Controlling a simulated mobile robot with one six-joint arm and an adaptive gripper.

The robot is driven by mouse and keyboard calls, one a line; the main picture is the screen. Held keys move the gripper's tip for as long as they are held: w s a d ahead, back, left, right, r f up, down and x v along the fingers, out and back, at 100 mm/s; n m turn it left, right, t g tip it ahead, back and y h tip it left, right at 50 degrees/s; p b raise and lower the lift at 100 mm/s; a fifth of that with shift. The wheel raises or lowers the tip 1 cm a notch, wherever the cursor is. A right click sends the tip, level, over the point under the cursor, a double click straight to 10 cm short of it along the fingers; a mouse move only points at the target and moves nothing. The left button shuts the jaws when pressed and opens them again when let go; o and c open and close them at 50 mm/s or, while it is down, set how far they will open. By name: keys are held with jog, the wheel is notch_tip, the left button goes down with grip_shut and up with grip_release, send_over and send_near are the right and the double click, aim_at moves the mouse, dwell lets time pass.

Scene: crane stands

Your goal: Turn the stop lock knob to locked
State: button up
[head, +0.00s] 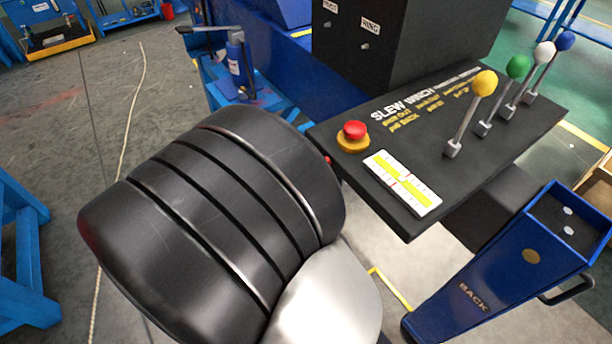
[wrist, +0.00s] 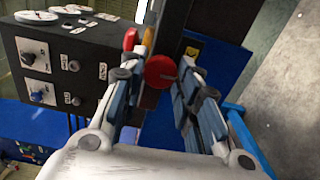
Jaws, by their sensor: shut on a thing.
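The stop lock knob is a round red knob (wrist: 159,70) on the edge of the dark console, between the two fingers of my gripper (wrist: 165,66) in the wrist view. My gripper is shut on it. A thin mark shows on its face, but I cannot read which setting it points to. In the head view only a small red bit of the knob (head: 327,160) shows at the console's left edge. My large black arm link hides my gripper there.
The console (head: 415,225) carries a red mushroom button (head: 354,130) on a yellow base close by, a white-and-yellow label plate (head: 403,183) and several ball-topped levers (head: 484,84). A dark switch box (wrist: 60,75) stands left in the wrist view. A blue pedal unit (head: 500,270) stands right.

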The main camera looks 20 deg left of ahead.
jog(key=shift+m, duration=0.3)
dwell(0.4)
jog(key=o, duration=1.1)
jog(key=v, duration=1.2)
jog(key=shift+w, duration=0.1)
